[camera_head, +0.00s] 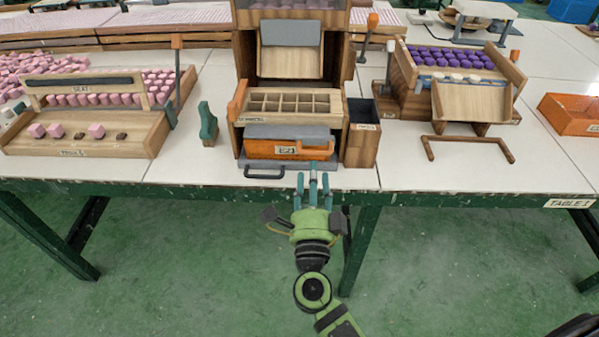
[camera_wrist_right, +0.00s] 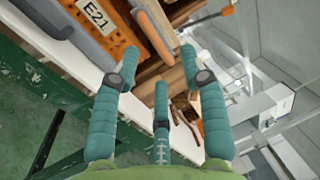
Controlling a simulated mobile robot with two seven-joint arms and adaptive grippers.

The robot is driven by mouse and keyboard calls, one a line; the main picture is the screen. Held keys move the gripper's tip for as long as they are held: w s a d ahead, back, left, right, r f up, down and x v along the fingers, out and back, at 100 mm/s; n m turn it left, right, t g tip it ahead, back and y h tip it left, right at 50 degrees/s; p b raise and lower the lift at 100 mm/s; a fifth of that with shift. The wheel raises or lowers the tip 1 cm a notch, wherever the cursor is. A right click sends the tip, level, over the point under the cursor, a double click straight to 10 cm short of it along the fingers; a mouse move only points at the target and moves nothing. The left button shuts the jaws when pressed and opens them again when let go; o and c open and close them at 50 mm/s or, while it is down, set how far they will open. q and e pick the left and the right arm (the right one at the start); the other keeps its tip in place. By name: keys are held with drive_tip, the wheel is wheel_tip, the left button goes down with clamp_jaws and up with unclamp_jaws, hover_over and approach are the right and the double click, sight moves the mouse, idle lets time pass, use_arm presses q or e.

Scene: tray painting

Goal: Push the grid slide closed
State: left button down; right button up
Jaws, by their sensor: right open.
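The grid slide (camera_head: 300,119) is a wooden tray divided into small compartments. It sticks out at the front of the tall wooden station (camera_head: 244,52), above an orange bin (camera_head: 287,149) labelled E21. The compartments look empty. My right gripper (camera_head: 313,180) is just in front of the table edge, below and slightly right of the orange bin, apart from the slide. Its teal fingers are spread and hold nothing. In the right wrist view the open fingers (camera_wrist_right: 159,62) point towards the station's front, with the E21 label at the upper left. My left gripper is not in view.
A black handle (camera_head: 265,176) juts out at the table edge, left of my right gripper. A dark-lined wooden box (camera_head: 362,148) stands right of the slide. A green block (camera_head: 208,124) stands left. A wooden bar frame (camera_head: 468,139) lies further right. White tabletop between them is free.

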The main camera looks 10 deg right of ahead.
sight(314, 154)
drive_tip(key=x, duration=0.4)
drive_tip(key=p+x, duration=0.1)
drive_tip(key=x, duration=0.2)
drive_tip(key=shift+w+f, duration=0.15)
drive_tip(key=shift+f, duration=0.2)
clamp_jaws()
